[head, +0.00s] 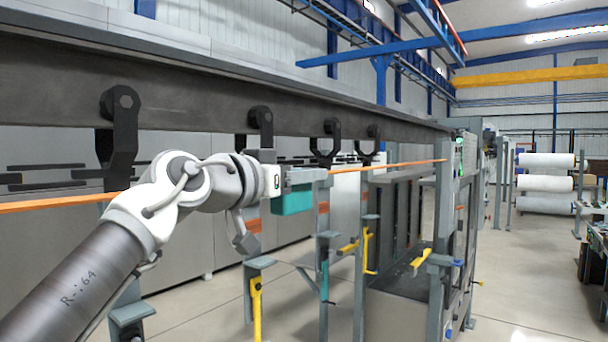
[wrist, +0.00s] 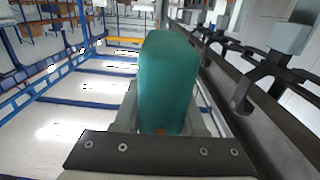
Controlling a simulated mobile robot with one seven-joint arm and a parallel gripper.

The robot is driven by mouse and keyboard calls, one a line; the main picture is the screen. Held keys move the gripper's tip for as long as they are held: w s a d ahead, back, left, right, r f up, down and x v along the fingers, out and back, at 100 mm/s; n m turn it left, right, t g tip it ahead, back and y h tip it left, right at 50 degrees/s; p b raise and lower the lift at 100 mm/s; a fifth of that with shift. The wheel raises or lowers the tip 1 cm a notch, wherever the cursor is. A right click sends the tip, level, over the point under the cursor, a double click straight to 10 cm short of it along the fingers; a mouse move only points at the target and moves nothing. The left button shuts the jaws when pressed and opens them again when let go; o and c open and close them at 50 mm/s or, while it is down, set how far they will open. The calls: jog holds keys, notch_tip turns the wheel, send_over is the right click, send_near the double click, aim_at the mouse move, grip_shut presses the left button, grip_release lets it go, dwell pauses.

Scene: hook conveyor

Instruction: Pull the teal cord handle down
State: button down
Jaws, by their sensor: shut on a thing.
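The teal cord handle (head: 292,200) is a block with rounded edges, just past the end of my arm in the head view. My gripper (head: 300,178) is shut on it, covering its upper part. In the wrist view the handle (wrist: 167,80) stands upright between the two grey fingers and fills the middle. The orange cord (head: 385,166) runs from the far post leftward to the handle area, where my gripper hides how they join. It shows again at the left (head: 50,203).
A dark overhead rail (head: 190,90) with several black hooks (head: 122,125) runs close above my arm. Posts below carry yellow levers (head: 257,305) and a separate thin teal lever (head: 325,281). A grey cabinet (head: 395,312) stands at right. Open floor lies further right.

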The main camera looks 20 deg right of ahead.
aim_at(304, 206)
jog(key=shift+f, duration=0.1)
notch_tip(304, 206, down, 5)
jog(key=b, duration=0.6)
jog(key=shift+f+b, duration=0.1)
jog(key=shift+b, duration=0.3)
jog(key=shift+c, duration=2.4)
grip_release()
jog(key=b+v, duration=0.2)
jog(key=v, duration=1.5)
jog(key=shift+s+a, duration=0.15)
jog(key=shift+a, duration=0.05)
